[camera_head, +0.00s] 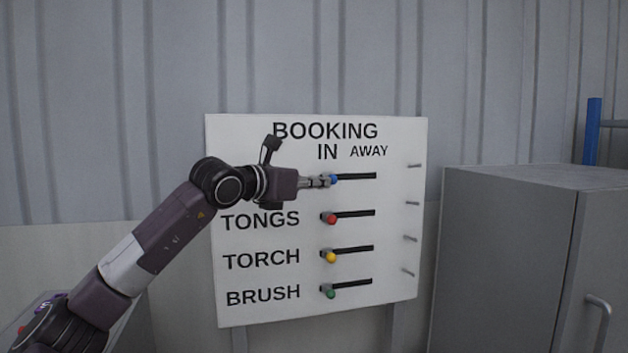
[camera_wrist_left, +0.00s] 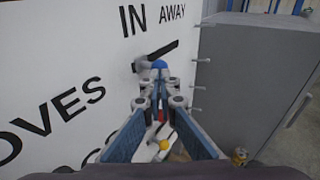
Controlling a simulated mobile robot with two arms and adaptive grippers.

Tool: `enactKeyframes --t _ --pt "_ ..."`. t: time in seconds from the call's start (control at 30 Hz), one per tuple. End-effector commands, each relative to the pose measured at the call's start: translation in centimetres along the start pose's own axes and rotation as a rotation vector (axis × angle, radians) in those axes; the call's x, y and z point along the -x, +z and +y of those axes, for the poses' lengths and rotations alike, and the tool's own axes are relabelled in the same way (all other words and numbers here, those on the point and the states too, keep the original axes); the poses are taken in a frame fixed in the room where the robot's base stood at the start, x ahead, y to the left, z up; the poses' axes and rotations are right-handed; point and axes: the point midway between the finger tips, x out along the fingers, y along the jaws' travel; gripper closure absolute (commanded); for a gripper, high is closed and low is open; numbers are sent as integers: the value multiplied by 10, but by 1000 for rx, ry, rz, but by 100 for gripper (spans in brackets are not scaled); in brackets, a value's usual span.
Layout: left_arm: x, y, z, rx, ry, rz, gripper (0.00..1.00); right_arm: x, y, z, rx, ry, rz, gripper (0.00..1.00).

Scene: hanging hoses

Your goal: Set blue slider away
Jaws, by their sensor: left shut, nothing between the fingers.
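The blue slider (camera_head: 334,179) is a small blue knob at the left end of the top black slot (camera_head: 358,176), under the word IN on the white booking board (camera_head: 400,135). My left gripper (camera_head: 324,181) is shut and empty, with its tips at the left side of the blue knob. I cannot tell whether they touch it. In the left wrist view the blue knob (camera_wrist_left: 159,65) shows just beyond the shut fingertips (camera_wrist_left: 158,76). My arm hides the top row's label in the head view; in the wrist view part of it reads "OVES". My right gripper is not in view.
Red (camera_head: 330,218), yellow (camera_head: 331,257) and green (camera_head: 331,293) knobs sit at the left ends of the lower slots. Several pegs (camera_head: 412,203) stick out along the board's right side. A grey cabinet (camera_head: 510,230) stands to the right. The top slot is clear right of the blue knob.

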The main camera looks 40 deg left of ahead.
Motion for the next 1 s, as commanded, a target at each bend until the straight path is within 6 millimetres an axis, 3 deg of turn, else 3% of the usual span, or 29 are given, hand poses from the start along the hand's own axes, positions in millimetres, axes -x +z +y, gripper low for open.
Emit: enactKeyframes --t 0.37,0.8,1.0 --pt "-6 0 -4 -1 -1 0 100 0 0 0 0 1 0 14" --pt "-78 10 -54 2 -4 1 100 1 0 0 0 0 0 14" --pt "-95 12 -64 -1 0 1 100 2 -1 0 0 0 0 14"
